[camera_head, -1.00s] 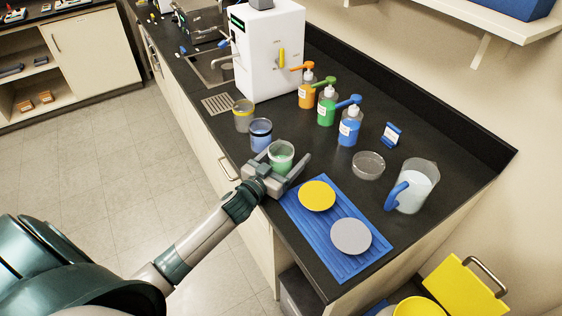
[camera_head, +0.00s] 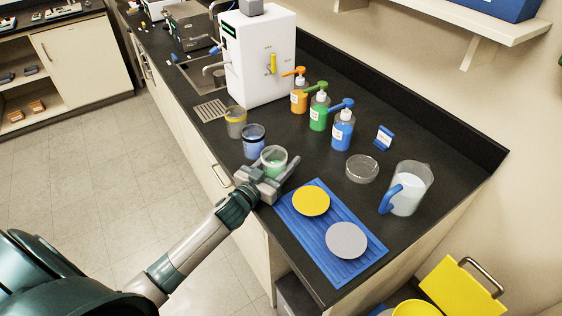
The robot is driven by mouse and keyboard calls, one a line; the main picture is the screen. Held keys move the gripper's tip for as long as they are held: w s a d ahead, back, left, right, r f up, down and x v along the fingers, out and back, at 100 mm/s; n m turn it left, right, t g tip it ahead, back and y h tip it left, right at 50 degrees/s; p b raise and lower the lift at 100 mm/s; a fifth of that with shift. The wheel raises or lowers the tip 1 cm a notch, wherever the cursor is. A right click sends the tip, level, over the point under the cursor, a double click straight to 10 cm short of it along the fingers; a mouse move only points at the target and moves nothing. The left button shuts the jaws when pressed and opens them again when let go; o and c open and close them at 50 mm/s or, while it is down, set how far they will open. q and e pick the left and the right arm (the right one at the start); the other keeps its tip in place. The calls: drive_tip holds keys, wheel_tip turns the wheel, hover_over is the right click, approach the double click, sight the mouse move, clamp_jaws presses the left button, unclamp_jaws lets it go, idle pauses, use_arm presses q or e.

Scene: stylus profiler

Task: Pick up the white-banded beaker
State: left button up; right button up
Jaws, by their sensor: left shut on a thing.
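The white-banded beaker (camera_head: 274,157) is clear, with a pale rim band and green liquid. It stands upright near the counter's front edge. My left gripper (camera_head: 273,170) has its fingers on either side of the beaker and is shut on it. The gripper hides the beaker's lower part, so I cannot tell whether its base touches the counter. A blue-banded beaker (camera_head: 254,142) and a yellow-banded beaker (camera_head: 236,122) stand behind it to the left. My right gripper is not in view.
A blue mat (camera_head: 345,268) with a yellow disc (camera_head: 311,201) and a grey disc (camera_head: 346,240) lies to the right. A pitcher (camera_head: 410,185), glass dish (camera_head: 362,169) and pump bottles (camera_head: 343,132) stand behind. A white machine (camera_head: 258,60) is farther back.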

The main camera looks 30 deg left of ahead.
use_arm(q)
drive_tip(key=shift+s, duration=0.15)
drive_tip(key=s+a+b, duration=0.2)
drive_tip(key=s+b, duration=0.2)
drive_tip(key=s, duration=1.3)
drive_tip(key=shift+s+a+b, duration=0.25)
drive_tip(key=shift+b, duration=0.05)
